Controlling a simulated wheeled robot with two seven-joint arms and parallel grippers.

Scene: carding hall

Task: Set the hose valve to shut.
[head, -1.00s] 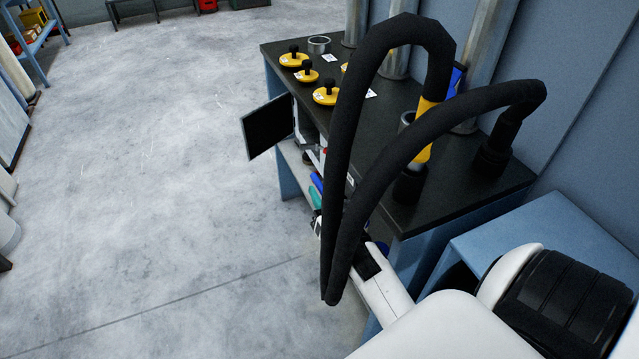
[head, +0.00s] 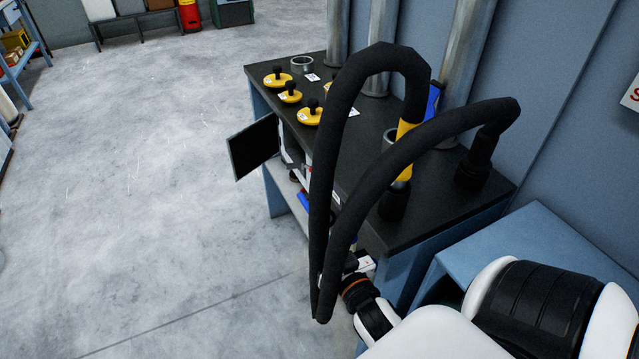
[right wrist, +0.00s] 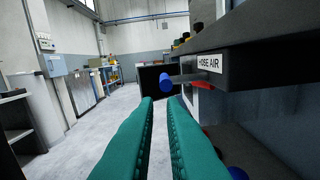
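The hose valve shows in the right wrist view as a blue-ended handle (right wrist: 167,82) sticking out to the left from under the bench edge, beside a white "HOSE AIR" label (right wrist: 209,64). My right gripper (right wrist: 161,99) has two green fingers with a narrow empty gap between them. The blue end appears just above and beyond the fingertips, not between them; I see no contact. In the head view my right wrist is partly behind the black hose (head: 322,200), and its fingers cannot be made out. My left gripper is in neither view.
The dark-topped bench (head: 435,215) carries yellow caps with black knobs (head: 309,114), a metal ring (head: 302,63) and upright pipes. A dark screen (head: 253,148) juts from its front. A blue table (head: 520,240) stands at right. Open floor (head: 130,200) lies left.

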